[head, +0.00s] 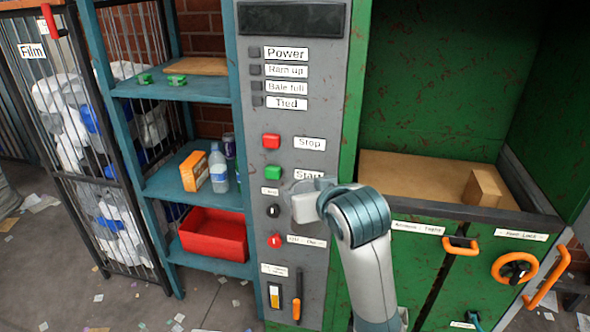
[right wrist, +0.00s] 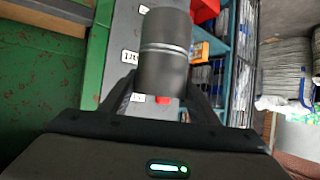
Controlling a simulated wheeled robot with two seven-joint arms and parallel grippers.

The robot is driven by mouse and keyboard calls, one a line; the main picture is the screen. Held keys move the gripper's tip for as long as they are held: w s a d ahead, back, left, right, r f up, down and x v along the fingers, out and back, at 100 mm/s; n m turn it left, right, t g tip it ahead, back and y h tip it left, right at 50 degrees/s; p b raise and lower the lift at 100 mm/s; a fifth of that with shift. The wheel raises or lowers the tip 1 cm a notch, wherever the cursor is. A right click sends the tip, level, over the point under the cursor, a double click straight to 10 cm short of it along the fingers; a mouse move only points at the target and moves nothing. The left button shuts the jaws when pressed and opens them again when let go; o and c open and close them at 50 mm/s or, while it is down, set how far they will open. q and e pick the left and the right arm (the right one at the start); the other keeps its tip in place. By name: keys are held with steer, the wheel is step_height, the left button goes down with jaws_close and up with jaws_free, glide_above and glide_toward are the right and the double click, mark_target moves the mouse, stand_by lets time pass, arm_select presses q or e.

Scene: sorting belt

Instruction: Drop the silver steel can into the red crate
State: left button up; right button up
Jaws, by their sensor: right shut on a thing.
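My right gripper (right wrist: 162,98) is shut on the silver steel can (right wrist: 165,52), a dark grey cylinder with a lighter band around it, between its two fingers in the right wrist view. In the head view my right arm reaches in from below, in front of the grey control panel, and the can cannot be made out there. The red crate (head: 212,252) stands on the low shelf of the blue rack, left of my right gripper and apart from it. A red piece at the top of the right wrist view (right wrist: 205,10) looks like this crate. My left gripper is not in view.
The control panel (head: 300,125) with buttons and knobs stands between the blue rack (head: 160,185) and the green baler (head: 430,110). An orange box (head: 194,172) and a bottle (head: 218,170) stand on the shelf above the crate. A wire cage (head: 95,160) of bags is at left.

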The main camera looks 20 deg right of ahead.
mark_target(312, 229)
steer(key=s+f, duration=0.1)
steer(key=f, duration=0.1)
steer(key=s+f, duration=0.1)
steer(key=f, duration=0.4)
steer(key=shift+s+f, duration=0.35)
steer(key=shift+s, duration=0.05)
steer(key=s+f, duration=0.5)
steer(key=f, duration=0.2)
steer(key=shift+s+f, duration=0.2)
steer(key=shift+f, duration=0.05)
